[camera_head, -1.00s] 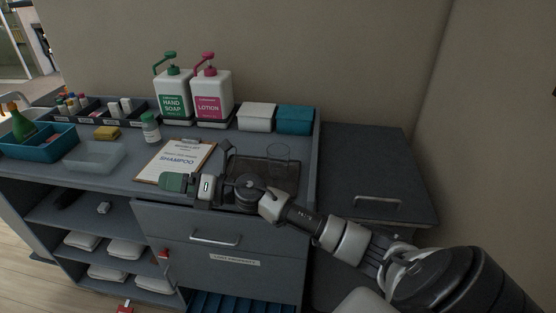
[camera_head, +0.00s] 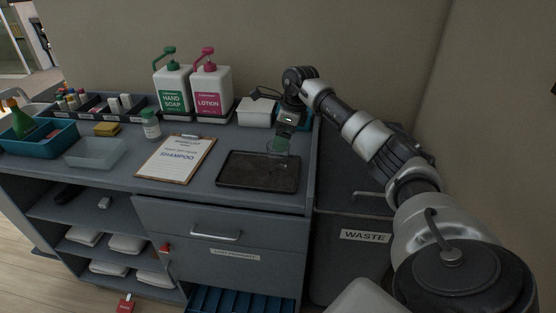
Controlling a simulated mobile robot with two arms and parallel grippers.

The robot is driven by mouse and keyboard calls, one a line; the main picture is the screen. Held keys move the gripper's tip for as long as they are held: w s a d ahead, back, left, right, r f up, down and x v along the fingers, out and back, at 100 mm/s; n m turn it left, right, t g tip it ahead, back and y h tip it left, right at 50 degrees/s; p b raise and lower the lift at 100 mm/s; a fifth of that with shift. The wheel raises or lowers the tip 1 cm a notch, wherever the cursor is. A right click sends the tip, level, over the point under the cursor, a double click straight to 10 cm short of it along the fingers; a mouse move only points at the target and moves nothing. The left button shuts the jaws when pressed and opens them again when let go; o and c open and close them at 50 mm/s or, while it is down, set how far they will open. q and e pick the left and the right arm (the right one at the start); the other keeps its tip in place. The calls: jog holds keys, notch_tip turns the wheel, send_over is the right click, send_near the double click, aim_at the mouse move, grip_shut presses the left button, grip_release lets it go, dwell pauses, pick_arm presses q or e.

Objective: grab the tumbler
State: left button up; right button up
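The tumbler (camera_head: 278,163) is a clear glass and shows only faintly at the back right of the dark tray (camera_head: 240,182). My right gripper (camera_head: 279,147) points down at the tumbler's upper part, its green fingertips overlapping the glass in the picture. I cannot tell whether the fingers are around the glass, touching it, or just behind or above it. The gap between the fingers is not clear. My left gripper is not in view.
A clipboard marked SHAMPOO (camera_head: 177,158) lies left of the tray. The soap bottle (camera_head: 173,92) and lotion bottle (camera_head: 211,92) stand behind. A white box (camera_head: 256,113) stands close left of my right gripper. A waste bin (camera_head: 348,262) is at the right.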

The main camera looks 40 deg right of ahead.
aim_at(276, 153)
jog(key=p+x, duration=0.1)
jog(key=x, duration=0.2)
jog(key=shift+f, duration=0.15)
jog(key=p+x, duration=0.1)
jog(key=x, duration=0.2)
jog(key=shift+w+f+p, duration=0.1)
jog(key=shift+f+p, duration=0.25)
jog(key=shift+w+f, duration=0.1)
jog(key=shift+f, duration=0.25)
jog(key=shift+c, duration=0.3)
jog(key=shift+r, duration=0.1)
jog(key=c, duration=1)
jog(key=shift+r, duration=0.1)
jog(key=shift+c, duration=0.2)
